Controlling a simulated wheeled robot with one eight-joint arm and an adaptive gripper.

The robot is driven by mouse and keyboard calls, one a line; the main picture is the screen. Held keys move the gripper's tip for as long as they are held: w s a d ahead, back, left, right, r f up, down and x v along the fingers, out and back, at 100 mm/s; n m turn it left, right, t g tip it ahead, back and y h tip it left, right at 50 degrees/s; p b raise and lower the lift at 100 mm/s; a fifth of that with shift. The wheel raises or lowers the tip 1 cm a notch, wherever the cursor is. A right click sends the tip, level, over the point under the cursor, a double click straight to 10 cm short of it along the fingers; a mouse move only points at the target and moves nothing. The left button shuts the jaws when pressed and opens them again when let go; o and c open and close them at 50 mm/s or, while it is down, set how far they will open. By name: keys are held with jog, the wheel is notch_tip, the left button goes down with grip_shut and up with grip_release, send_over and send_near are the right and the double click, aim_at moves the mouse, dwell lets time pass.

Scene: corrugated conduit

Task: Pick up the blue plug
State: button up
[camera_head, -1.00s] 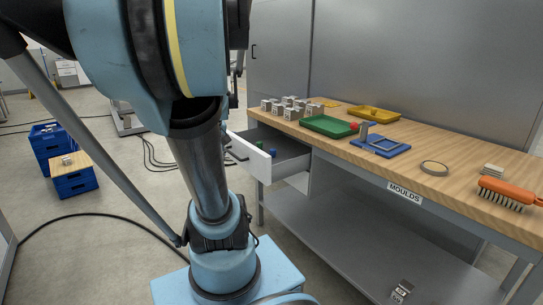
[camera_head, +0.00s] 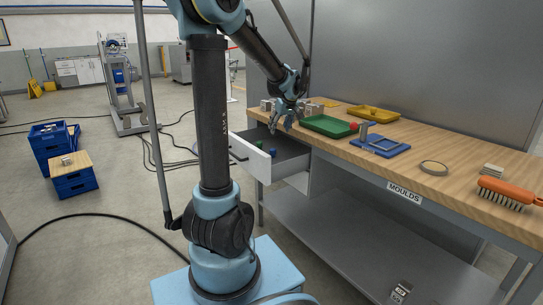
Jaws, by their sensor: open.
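The small blue plug (camera_head: 272,152) lies in the open drawer (camera_head: 247,160) under the left end of the workbench. It is tiny in this view, and its exact shape cannot be made out. My gripper (camera_head: 280,129) is open, pointing down, and appears in the picture just above the drawer and the blue plug. There is a visible gap between the fingers and the plug. Nothing shows between the fingers.
A small green item (camera_head: 258,144) lies in the drawer. On the bench are metal blocks (camera_head: 267,105), a green tray (camera_head: 322,128), a red ball (camera_head: 354,126), a yellow tray (camera_head: 372,113), a blue frame (camera_head: 381,149), a tape ring (camera_head: 434,168) and an orange brush (camera_head: 508,191).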

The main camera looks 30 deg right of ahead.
send_over(273, 150)
jog(key=s, duration=0.3)
jog(key=f, duration=1)
jog(key=shift+a+f, duration=0.25)
jog(key=shift+f, duration=0.05)
jog(key=shift+x, duration=2.65)
jog(key=shift+w+d+r, duration=0.1)
jog(key=shift+d, duration=0.05)
jog(key=c, duration=1)
